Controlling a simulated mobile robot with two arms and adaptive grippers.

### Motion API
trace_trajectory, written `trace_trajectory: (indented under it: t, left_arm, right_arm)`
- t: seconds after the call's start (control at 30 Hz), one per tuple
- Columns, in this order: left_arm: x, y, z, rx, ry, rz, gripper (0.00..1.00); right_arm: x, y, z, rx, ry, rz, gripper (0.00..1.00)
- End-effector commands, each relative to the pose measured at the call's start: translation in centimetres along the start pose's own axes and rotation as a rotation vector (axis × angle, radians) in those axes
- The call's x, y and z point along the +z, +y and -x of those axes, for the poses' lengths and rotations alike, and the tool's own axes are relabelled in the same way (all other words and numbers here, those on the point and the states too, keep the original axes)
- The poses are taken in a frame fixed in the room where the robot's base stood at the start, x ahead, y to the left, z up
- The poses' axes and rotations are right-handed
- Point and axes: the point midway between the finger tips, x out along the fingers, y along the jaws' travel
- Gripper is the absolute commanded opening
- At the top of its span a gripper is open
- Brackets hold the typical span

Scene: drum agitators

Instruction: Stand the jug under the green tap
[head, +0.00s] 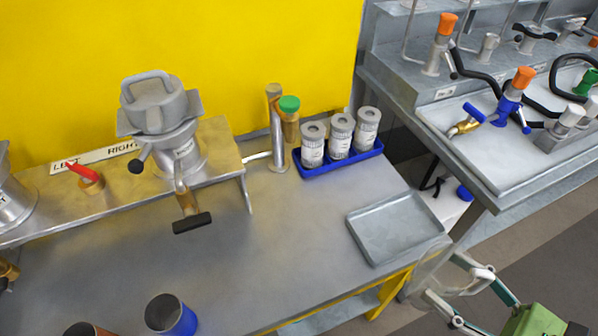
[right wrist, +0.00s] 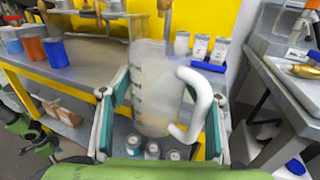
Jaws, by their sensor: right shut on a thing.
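The translucent jug (right wrist: 153,95) with a white handle (right wrist: 203,105) is upright between the fingers of my right gripper (right wrist: 158,105), which is shut on it. In the head view the jug (head: 432,268) shows faintly at the lower right, with my right gripper (head: 452,282), beyond the bench's front right corner. The green tap (head: 289,104) is on a metal post at the back of the bench, well to the left of and behind the jug. The jug is apart from the tap. My left gripper is not in view.
A grey metal tray (head: 394,226) lies at the bench's right front. A blue tray (head: 343,160) with three lidded jars is right of the tap. A lidded steel vessel (head: 160,125) stands on a raised shelf at left. A blue cup (head: 171,315) is near the front. The middle bench is clear.

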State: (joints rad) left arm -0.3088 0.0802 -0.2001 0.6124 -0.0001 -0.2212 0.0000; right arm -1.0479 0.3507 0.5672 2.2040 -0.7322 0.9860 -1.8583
Motion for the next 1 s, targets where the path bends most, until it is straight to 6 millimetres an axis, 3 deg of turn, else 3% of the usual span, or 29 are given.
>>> trace_trajectory:
  t: [0.03, 0.3, 1.0]
  left_arm:
    - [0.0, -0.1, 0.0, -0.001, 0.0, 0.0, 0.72]
    - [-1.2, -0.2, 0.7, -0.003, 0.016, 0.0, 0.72]
    - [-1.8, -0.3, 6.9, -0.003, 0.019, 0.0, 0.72]
  right_arm:
    - [0.2, 0.1, -1.6, 0.007, -0.005, 0.002, 0.31]
    - [0.4, 0.1, -8.5, 0.007, -0.004, 0.003, 0.31]
    - [0.8, -0.1, -23.1, 0.001, -0.003, 0.0, 0.31]
